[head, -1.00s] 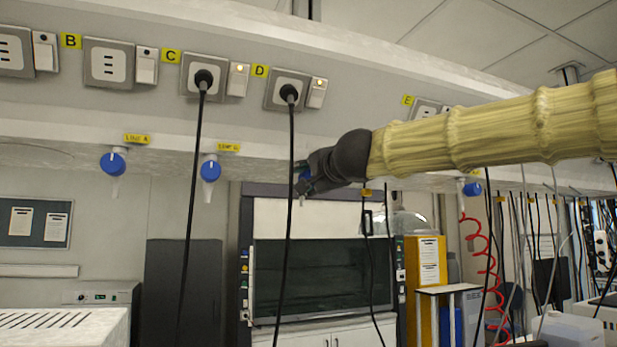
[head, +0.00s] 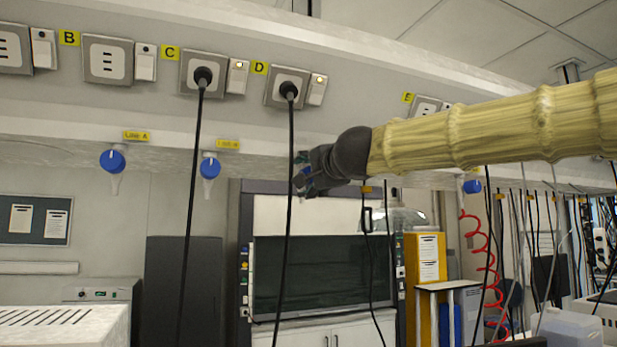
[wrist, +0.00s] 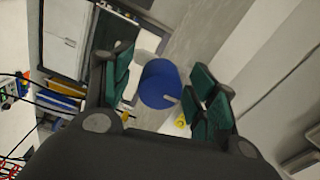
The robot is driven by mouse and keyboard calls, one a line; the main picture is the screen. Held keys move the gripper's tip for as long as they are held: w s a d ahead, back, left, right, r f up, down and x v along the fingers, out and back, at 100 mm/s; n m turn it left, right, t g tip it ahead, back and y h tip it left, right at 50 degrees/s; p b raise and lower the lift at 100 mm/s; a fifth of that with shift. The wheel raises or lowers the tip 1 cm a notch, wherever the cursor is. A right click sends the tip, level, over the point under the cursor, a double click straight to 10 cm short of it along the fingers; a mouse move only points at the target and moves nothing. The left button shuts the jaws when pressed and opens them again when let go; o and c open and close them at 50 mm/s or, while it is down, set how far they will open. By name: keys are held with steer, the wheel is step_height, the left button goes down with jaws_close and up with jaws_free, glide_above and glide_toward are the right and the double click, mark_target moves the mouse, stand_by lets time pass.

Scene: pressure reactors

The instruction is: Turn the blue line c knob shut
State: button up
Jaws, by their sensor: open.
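A blue knob (wrist: 160,84) with a pale pointer mark sits between the spread fingers of my gripper (wrist: 163,92) in the wrist view. The fingers have green pads and stand apart on either side of it; I cannot tell whether either touches it. In the head view my gripper (head: 303,174) is at the underside of the shelf, right of the line A knob (head: 112,161) and another blue knob (head: 210,168). The knob at my gripper is mostly hidden there by the fingers, and its label is not readable.
Black cables (head: 289,220) hang from the sockets, one passing just left of my gripper in the head view. Another blue knob (head: 472,187) with a red coiled hose (head: 487,262) is farther right. A fume hood (head: 320,275) stands behind.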

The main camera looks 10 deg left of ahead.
steer(key=v, duration=1.2)
stand_by(0.3)
